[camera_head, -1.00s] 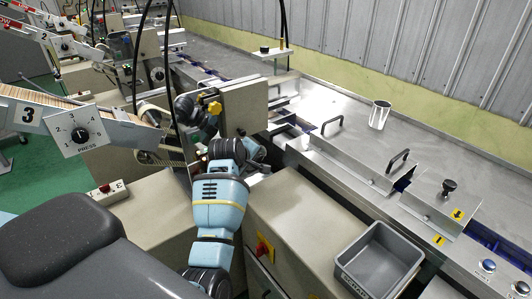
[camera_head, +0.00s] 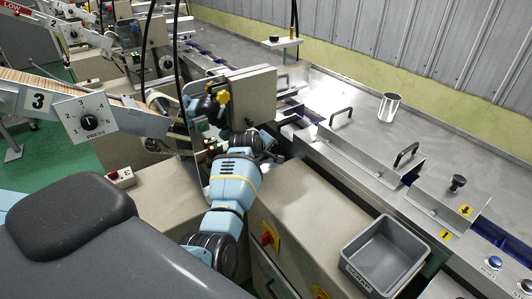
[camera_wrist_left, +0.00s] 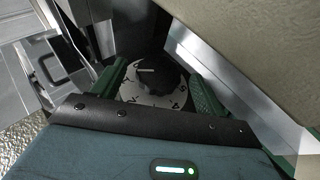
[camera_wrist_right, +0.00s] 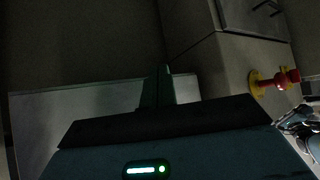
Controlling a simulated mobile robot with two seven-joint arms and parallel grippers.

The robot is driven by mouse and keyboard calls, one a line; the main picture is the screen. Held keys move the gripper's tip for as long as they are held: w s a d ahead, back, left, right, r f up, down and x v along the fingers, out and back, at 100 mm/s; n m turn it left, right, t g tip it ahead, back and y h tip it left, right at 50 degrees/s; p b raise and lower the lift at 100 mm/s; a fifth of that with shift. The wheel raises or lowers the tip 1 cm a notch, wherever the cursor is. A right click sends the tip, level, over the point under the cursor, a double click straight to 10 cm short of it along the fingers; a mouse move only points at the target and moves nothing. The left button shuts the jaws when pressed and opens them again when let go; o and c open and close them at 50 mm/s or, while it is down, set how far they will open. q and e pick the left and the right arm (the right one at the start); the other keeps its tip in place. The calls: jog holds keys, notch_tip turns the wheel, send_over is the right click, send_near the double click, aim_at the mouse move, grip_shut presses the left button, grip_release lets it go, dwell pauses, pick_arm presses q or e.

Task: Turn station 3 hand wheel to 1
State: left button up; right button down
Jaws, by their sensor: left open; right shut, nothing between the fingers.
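A round dark hand wheel (camera_wrist_left: 155,88) with a pale numbered ring shows in the left wrist view. A white mark sits on its dark hub; I cannot read which number it points to. My left gripper (camera_wrist_left: 158,72) is open, its green fingers on either side of the wheel; contact cannot be told. In the head view my left arm reaches to the station by the "3" sign (camera_head: 38,101), and its fingers and the wheel are hidden there. My right gripper (camera_wrist_right: 163,85) is shut and empty, seen only in the dark right wrist view.
A PRESS dial plate (camera_head: 86,120) stands beside the "3" sign. A grey scrap bin (camera_head: 382,255) and red switch (camera_head: 267,239) are nearer. A metal cup (camera_head: 389,108) stands on the table.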

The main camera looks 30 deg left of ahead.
pick_arm(q)
jog(key=shift+w+f, duration=0.4)
jog(key=c, duration=1)
jog(key=shift+o, duration=0.2)
